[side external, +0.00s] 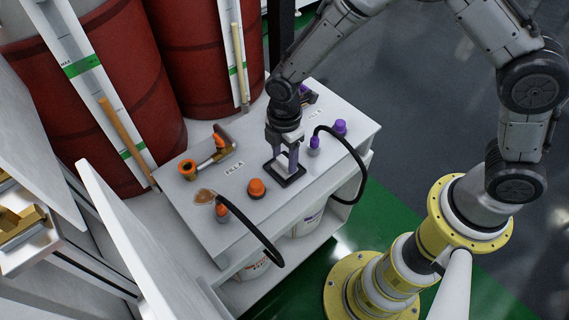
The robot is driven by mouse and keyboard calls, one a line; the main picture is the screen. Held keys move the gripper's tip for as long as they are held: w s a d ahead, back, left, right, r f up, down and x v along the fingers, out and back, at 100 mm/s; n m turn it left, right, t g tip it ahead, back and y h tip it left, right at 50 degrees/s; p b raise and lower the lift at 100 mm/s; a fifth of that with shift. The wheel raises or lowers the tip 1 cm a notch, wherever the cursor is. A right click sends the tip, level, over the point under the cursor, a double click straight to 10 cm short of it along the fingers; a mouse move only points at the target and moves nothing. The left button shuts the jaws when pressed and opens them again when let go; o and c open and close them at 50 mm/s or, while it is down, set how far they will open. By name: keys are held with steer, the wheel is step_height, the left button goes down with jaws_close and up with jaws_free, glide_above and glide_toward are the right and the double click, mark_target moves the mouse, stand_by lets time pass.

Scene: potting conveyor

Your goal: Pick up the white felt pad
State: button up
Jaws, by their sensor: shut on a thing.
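My gripper (283,165) points down over the middle of the white bench top. Its fingers are shut on a small white piece, which I take to be the white felt pad (282,160). The pad shows as a pale patch between the fingers, and they partly hide it. Directly below is a dark square tray or frame (290,182) on the bench. I cannot tell whether the pad still touches it.
An orange cap (257,188) stands left of the gripper. Purple fittings (340,127) with a black hose (352,157) lie close on the right. An orange-handled tool (188,168) and another black hose (250,233) are at the left. Red drums (95,100) stand behind.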

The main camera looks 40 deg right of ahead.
mark_target(284, 160)
steer(key=c, duration=0.4)
steer(key=shift+c, duration=0.3)
steer(key=shift+r, duration=0.45)
step_height(284, 160, up, 2)
steer(key=shift+r, duration=0.15)
steer(key=s+d+r, duration=0.6)
steer(key=s+r, duration=0.3)
steer(key=s, duration=0.3)
steer(key=shift+s+r, duration=0.35)
steer(key=shift+r, duration=0.05)
